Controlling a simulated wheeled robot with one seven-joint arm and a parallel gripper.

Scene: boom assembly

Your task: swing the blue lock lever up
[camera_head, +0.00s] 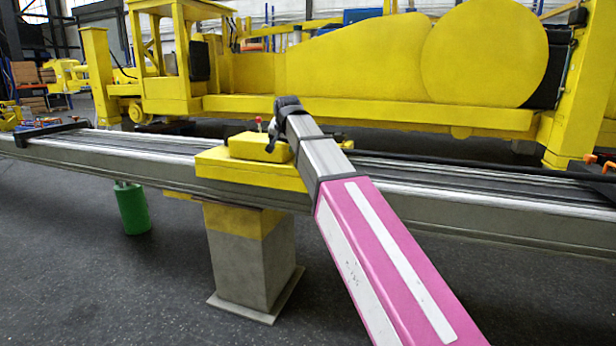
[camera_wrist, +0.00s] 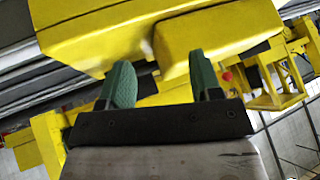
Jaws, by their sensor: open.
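My gripper (camera_wrist: 163,74) shows in the wrist view with its two green fingers apart and nothing between them. A yellow block (camera_wrist: 215,28) lies just beyond the fingertips. I cannot tell whether they touch it. In the head view my arm reaches over the yellow carriage plate (camera_head: 235,168) with its box (camera_head: 257,147) on the long rail; its dark wrist hides the gripper. A small red knob (camera_head: 258,120) stands behind the box, and a red knob (camera_wrist: 227,76) also shows right of the fingers in the wrist view. I cannot make out the blue lock lever in either view.
The long grey rail (camera_head: 480,214) runs across the head view on a pedestal (camera_head: 247,265). A green cylinder (camera_head: 133,208) hangs below it at left. A large yellow machine (camera_head: 350,65) stands behind. The dark floor in front is mostly clear.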

